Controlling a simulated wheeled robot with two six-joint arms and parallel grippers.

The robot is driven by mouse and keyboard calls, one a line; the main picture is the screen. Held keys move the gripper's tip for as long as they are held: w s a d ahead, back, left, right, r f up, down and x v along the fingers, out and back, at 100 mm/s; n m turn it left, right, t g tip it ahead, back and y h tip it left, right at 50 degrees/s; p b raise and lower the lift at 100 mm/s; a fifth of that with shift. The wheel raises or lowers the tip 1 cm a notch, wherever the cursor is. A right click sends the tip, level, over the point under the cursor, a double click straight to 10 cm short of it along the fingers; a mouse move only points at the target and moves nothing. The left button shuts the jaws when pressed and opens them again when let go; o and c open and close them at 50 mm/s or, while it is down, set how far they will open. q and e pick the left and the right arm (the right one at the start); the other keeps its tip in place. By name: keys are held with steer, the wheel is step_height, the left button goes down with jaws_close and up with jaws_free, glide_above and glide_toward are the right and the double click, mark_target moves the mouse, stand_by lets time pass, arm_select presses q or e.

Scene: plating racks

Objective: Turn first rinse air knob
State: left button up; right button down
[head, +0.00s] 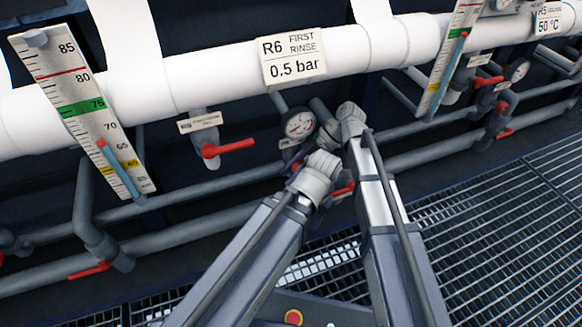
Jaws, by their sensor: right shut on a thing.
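The R6 FIRST RINSE sign (293,55) reads 0.5 bar and hangs on a white pipe.
A red lever valve (228,147) with its own label is left of the gauge. Two thermometers (75,100) and (452,55) flank the station. Grating (500,220) covers the floor at right.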

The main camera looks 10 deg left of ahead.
steer(key=c, duration=0.8)
jaws_free()
steer(key=shift+c, duration=0.2)
arm_select(q)
steer(key=shift+f, duration=0.1)
